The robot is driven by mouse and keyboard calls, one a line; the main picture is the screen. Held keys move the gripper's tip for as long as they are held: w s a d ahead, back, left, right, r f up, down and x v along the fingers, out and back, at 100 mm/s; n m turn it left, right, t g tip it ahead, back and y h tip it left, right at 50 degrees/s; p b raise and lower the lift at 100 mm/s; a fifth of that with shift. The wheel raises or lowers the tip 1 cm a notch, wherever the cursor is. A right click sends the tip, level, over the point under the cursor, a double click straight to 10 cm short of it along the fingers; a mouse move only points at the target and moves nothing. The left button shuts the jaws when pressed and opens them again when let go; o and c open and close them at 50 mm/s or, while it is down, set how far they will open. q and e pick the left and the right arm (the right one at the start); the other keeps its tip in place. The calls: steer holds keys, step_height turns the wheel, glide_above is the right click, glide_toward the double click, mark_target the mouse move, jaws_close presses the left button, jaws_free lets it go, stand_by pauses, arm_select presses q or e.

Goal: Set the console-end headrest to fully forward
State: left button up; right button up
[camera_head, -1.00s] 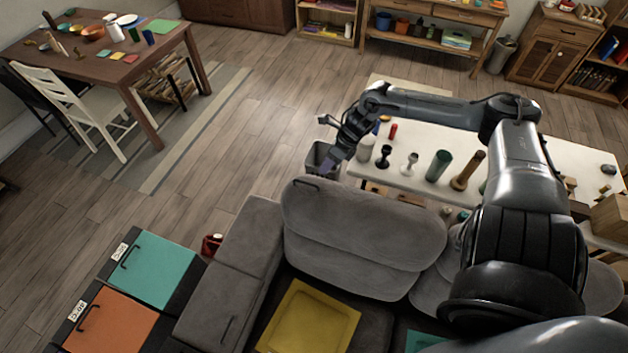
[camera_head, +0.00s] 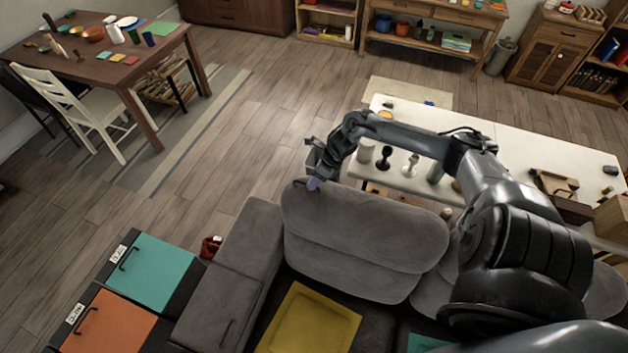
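The sofa stands with its grey seat back and headrest (camera_head: 365,215) at the lower middle, behind a yellow seat cushion (camera_head: 312,325). The headrest's top left corner carries a small dark handle, visible earlier and now mostly behind my gripper. My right gripper (camera_head: 312,181) reaches over from the right, pointing down, with its fingertips at this corner. I cannot tell whether it touches the handle, or whether its fingers are open or shut. My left gripper is not in view.
A white table (camera_head: 480,150) with dark and white pieces stands behind the sofa, under my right arm. A grey bin is partly hidden beside the gripper. The console with teal (camera_head: 150,272) and orange (camera_head: 103,322) lids is at the lower left. The floor at left is open.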

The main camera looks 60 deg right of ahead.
steer(key=shift+w+a+f, duration=0.1)
steer(key=shift+w+f, duration=0.1)
steer(key=shift+f, duration=0.25)
steer(key=shift+c, duration=0.5)
jaws_close()
